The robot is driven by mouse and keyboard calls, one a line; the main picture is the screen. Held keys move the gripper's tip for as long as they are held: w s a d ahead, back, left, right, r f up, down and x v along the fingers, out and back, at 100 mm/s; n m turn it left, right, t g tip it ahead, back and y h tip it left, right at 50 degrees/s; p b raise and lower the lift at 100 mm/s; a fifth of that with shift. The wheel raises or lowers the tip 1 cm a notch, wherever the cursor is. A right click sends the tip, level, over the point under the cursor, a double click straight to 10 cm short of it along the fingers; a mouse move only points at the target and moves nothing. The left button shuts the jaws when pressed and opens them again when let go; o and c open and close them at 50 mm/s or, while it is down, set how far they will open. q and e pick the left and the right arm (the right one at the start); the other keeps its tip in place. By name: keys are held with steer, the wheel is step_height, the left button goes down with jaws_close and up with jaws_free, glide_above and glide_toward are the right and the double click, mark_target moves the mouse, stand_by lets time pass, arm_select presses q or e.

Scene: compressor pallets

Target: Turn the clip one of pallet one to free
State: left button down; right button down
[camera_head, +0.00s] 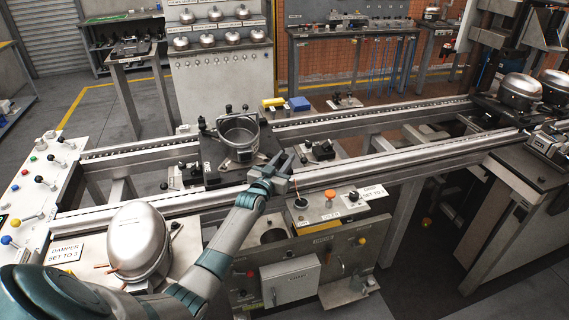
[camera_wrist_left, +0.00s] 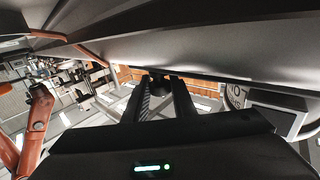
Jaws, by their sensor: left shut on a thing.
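A dark pallet (camera_head: 212,164) sits on the conveyor rails and carries an open, round metal compressor shell (camera_head: 239,137). Black clip knobs (camera_head: 202,122) stand around the shell. My left gripper (camera_head: 284,164) reaches in from the lower left to the pallet's near right corner. In the left wrist view, its two dark fingers (camera_wrist_left: 163,95) are closed about a small black knob (camera_wrist_left: 159,82), which looks like a clip of this pallet. The fingers hide most of it, so its turn angle cannot be told. My right gripper is not in view.
A closed silver compressor (camera_head: 139,240) stands at the front left, beside a control panel (camera_head: 40,185) with coloured knobs. The front rail (camera_head: 400,160) runs right, towards more compressors (camera_head: 519,92). Yellow and blue boxes (camera_head: 299,103) lie behind the rear rail.

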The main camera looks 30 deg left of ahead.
arm_select(q)
steer(key=shift+a+r, duration=0.1)
steer(key=shift+r, duration=0.2)
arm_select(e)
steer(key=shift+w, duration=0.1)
arm_select(q)
steer(key=c, duration=1.5)
jaws_free()
steer(key=shift+o, duration=0.2)
steer(key=shift+f, duration=0.15)
steer(key=shift+f, duration=0.1)
steer(key=shift+s+d, duration=0.2)
steer(key=shift+s, duration=0.6)
steer(key=s+d+b, duration=0.1)
steer(key=s+d, duration=0.1)
steer(key=s, duration=1.3)
steer(key=shift+s+b, duration=0.35)
steer(key=shift+b, duration=0.05)
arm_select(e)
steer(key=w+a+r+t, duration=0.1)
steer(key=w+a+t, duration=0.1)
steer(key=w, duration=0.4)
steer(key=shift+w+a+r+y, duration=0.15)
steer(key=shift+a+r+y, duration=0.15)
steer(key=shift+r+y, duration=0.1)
arm_select(q)
steer(key=shift+d, duration=0.1)
